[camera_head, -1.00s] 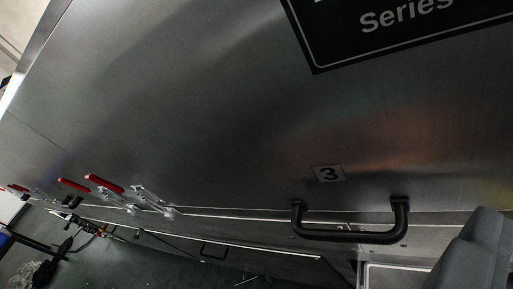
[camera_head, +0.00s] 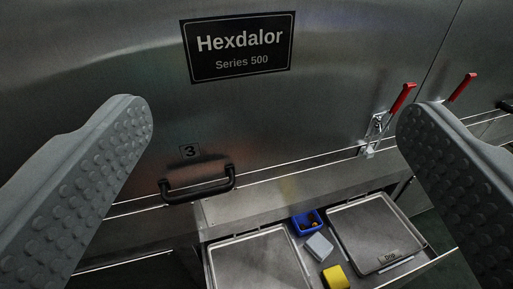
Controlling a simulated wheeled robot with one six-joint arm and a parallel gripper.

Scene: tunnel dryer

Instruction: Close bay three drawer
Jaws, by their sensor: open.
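An open metal drawer (camera_head: 432,262) lies at the bottom of the view, pulled out below the steel wall. Its front end is cut off by the frame. The number 3 label (camera_head: 189,151) is on the wall above a black bar handle (camera_head: 198,187), left of and above the drawer. Whether this handle belongs to the drawer I cannot tell. My gripper (camera_head: 272,115) is open and empty. Its two grey studded fingers stand wide apart at the left and right, with the label, handle and part of the drawer showing between them. It touches nothing that I can see.
The drawer holds two flat metal plates (camera_head: 258,262) (camera_head: 375,235), a blue bin (camera_head: 307,222), a pale block (camera_head: 319,246) and a yellow block (camera_head: 335,277). Red-handled clamps (camera_head: 403,97) stand out from the wall at right. A Hexdalor sign (camera_head: 240,47) is above.

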